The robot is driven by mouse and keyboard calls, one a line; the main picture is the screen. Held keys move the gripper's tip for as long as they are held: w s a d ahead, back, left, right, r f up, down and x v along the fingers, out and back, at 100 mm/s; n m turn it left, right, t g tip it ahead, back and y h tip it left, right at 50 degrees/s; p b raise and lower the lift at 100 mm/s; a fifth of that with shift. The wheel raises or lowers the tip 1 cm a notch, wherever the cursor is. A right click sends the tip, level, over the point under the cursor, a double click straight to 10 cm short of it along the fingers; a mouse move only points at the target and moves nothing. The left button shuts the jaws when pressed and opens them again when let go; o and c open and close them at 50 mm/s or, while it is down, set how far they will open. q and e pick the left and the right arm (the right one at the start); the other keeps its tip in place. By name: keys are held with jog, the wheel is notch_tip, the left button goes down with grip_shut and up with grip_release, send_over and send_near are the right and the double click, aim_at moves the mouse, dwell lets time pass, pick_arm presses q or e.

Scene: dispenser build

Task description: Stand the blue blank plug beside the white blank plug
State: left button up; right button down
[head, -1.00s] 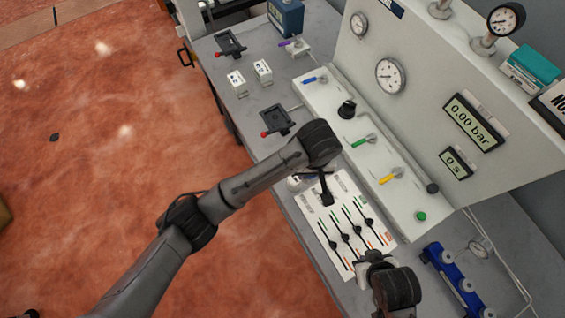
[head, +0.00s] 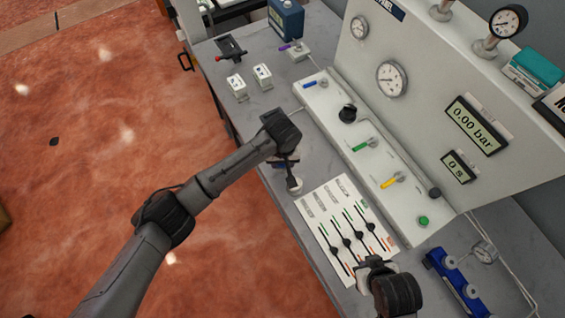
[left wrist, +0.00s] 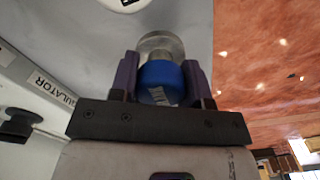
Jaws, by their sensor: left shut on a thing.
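The blue blank plug (left wrist: 160,82) is between the two fingers of my left gripper (left wrist: 158,72) in the left wrist view, with a pale metallic round end beyond its blue part. In the head view my left gripper (head: 287,170) is over the grey bench, left of the printed sheet, and mostly hides the plug. A white round thing is cut off at the top of the left wrist view (left wrist: 125,3). My right gripper (head: 376,264) is over the sheet's lower end; its fingers are unclear.
The printed sheet (head: 325,200) lies on the bench. The long valve panel (head: 340,140) runs along the right. A blue manifold (head: 455,282) is at lower right.

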pick_arm(q)
jog(key=shift+f, duration=1.15)
pick_arm(e)
jog(key=shift+f, duration=0.15)
pick_arm(q)
jog(key=o, duration=1)
jog(key=shift+f, duration=0.15)
pick_arm(e)
jog(key=shift+d, duration=0.15)
pick_arm(q)
notch_tip(320, 180, up, 11)
jog(key=shift+p, duration=0.5)
pick_arm(e)
jog(key=shift+r, duration=0.55)
pick_arm(q)
jog(key=shift+r, duration=0.65)
jog(key=shift+s, duration=0.1)
